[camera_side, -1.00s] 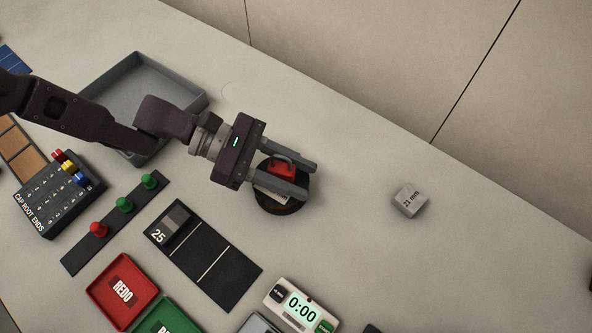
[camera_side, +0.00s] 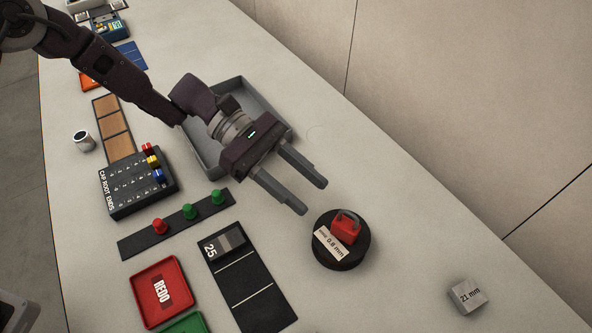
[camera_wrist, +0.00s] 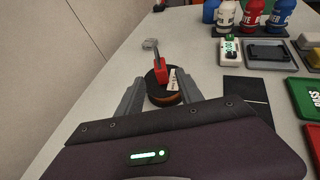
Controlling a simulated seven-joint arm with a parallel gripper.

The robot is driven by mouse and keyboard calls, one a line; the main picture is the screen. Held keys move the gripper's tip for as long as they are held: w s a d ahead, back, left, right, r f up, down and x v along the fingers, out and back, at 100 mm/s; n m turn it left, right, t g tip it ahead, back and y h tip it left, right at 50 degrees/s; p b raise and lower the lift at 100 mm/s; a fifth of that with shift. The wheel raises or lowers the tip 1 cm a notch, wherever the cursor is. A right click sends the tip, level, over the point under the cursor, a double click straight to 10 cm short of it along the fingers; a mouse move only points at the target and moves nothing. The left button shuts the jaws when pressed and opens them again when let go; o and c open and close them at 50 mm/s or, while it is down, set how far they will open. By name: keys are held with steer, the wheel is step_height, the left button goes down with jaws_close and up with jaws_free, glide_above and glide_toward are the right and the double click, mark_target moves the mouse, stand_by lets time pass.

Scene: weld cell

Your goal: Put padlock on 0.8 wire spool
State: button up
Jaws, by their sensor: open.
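The red padlock (camera_side: 346,228) with a grey shackle rests on top of the round black wire spool (camera_side: 341,260), beside its white label reading 0.8 mm. My gripper (camera_side: 315,197) is open and empty, up and to the left of the spool in the side view, apart from the padlock. In the wrist view the padlock (camera_wrist: 160,70) stands on the spool (camera_wrist: 164,98), beyond and between my open fingers (camera_wrist: 161,98).
A grey block marked 21 mm (camera_side: 467,296) lies to the right of the spool. A grey tray (camera_side: 203,151) is behind my gripper. A black strip marked 25 (camera_side: 252,285), a strip of pegs (camera_side: 140,241) and a red REDO tray (camera_side: 160,293) lie left.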

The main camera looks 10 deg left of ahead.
steer(key=s+a+r+m+t+y, duration=0.2)
steer(key=s+a+r+m+y, duration=0.15)
steer(key=a+r, duration=0.35)
steer(key=s+a+r+m+t+y, duration=0.1)
steer(key=s+a+r+m+y, duration=0.1)
steer(key=a+r+m, duration=0.35)
steer(key=s+a+r+m+t+y, duration=0.1)
steer(key=s+a+r+t+y, duration=0.1)
steer(key=s+a, duration=0.2)
steer(key=s+a+r+m+t+y, duration=0.1)
steer(key=s+a, duration=0.4)
steer(key=a, duration=0.6)
steer(key=s+a+r+m+t+y, duration=0.2)
steer(key=s+a+t+y, duration=0.2)
steer(key=a, duration=0.3)
steer(key=shift+s+a+r+t, duration=0.3)
steer(key=shift+s+t, duration=0.1)
steer(key=shift+t, duration=0.1)
